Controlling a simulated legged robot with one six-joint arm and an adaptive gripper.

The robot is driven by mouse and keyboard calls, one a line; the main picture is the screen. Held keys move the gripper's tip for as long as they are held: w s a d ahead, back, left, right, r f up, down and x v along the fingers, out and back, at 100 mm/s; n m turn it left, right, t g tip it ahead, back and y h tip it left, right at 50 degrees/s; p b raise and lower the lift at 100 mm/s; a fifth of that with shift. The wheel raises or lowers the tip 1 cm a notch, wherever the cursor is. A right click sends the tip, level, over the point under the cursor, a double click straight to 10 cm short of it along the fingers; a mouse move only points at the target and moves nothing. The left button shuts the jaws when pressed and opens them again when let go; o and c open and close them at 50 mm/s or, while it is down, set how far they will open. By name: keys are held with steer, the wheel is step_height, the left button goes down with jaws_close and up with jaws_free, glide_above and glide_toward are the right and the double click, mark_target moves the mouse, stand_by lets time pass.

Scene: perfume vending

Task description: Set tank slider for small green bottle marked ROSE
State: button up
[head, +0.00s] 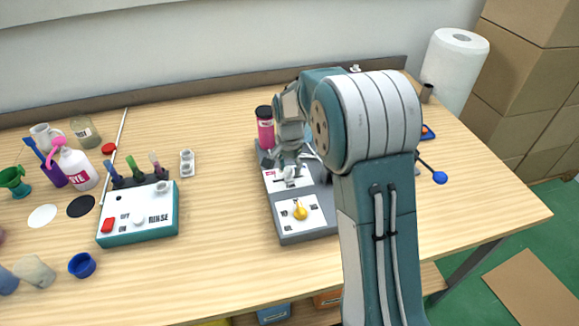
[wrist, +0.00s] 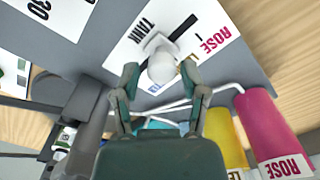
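The vending machine (head: 283,236) is a grey box on the table. The white slider knob (wrist: 162,66) sits on a white plate with TANK at one end and ROSE at the other. The knob also shows in the head view (head: 289,173). My gripper (wrist: 159,70) is open, with one finger on each side of the knob; a gap shows on the left, and contact on the right is unclear. A pink tank (wrist: 268,125) marked ROSE stands beside a yellow tank (wrist: 226,138). I cannot make out a small green bottle marked ROSE.
A yellow dial (head: 300,211) is at the machine's front. A teal RINSE box (head: 138,238) stands to the left, with several bottles and cups beyond it. A blue-ended lever (head: 439,177) sticks out at the right. Bare table lies between box and machine.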

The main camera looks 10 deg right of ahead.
mark_target(273, 182)
steer(key=shift+a, duration=0.1)
jaws_close()
steer(key=shift+a+f, duration=0.1)
steer(key=shift+a, duration=1.85)
steer(key=shift+s, duration=0.1)
steer(key=shift+o, duration=2.3)
jaws_free()
steer(key=shift+o, duration=0.5)
steer(key=shift+a, duration=0.35)
